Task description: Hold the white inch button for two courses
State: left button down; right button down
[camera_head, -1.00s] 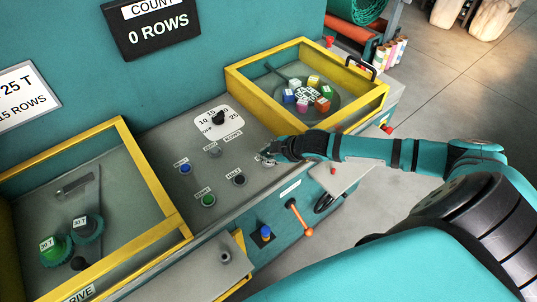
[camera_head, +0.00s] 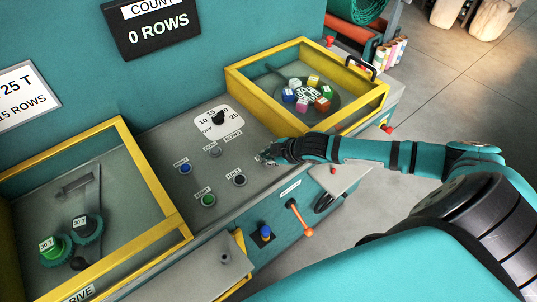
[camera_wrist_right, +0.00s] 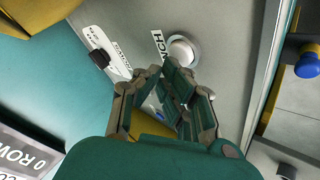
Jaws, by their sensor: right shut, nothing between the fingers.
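The white inch button (camera_wrist_right: 183,50) shows in the right wrist view as a round white cap in a grey ring on the grey panel. Part of its label, "NCH", is readable beside it. My right gripper (camera_wrist_right: 168,80) is shut and empty, with its fingertips close to the button's edge. I cannot tell whether they touch it. In the head view my right gripper (camera_head: 267,157) is low over the right part of the control panel (camera_head: 226,140) and hides the inch button. My left gripper is not in view.
Nearby are the halt button (camera_head: 238,179), green start button (camera_head: 208,200), blue button (camera_head: 185,168) and a black dial (camera_head: 218,118). Yellow-framed boxes stand on both sides. An orange-handled lever (camera_head: 300,218) is on the front. The count display (camera_head: 152,28) reads 0 ROWS.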

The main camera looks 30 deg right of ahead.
jog(key=shift+f, duration=0.55)
dwell(2.2)
jog(key=shift+r, duration=0.1)
dwell(2.6)
jog(key=shift+r+p, duration=0.85)
jog(key=shift+r, duration=0.05)
notch_tip(320, 180, up, 3)
jog(key=p, duration=0.3)
jog(key=shift+r, duration=0.15)
jog(key=shift+r+p, duration=0.5)
jog(key=shift+r, duration=0.35)
